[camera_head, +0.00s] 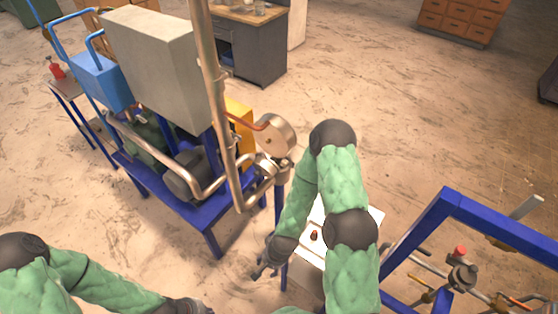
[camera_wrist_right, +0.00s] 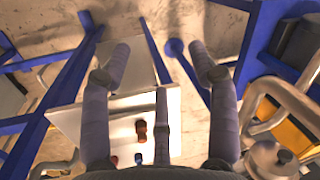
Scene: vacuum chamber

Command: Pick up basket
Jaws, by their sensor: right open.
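I cannot make out a basket in either view. My right gripper (camera_head: 264,270) reaches down beside a white box-like unit, between the blue-framed machine and the blue frame at right. In the wrist view its fingers (camera_wrist_right: 161,70) are spread wide, with nothing between them. My left gripper (camera_head: 190,306) is at the bottom edge of the head view, partly cut off, and its fingers cannot be made out.
The white unit (camera_head: 310,249) has a dark red knob (camera_wrist_right: 141,130). A blue-legged machine (camera_head: 190,215) with bent metal pipes stands at left. A blue frame (camera_head: 445,203) with pipes and valves stands at right. Bare floor (camera_head: 390,100) lies beyond.

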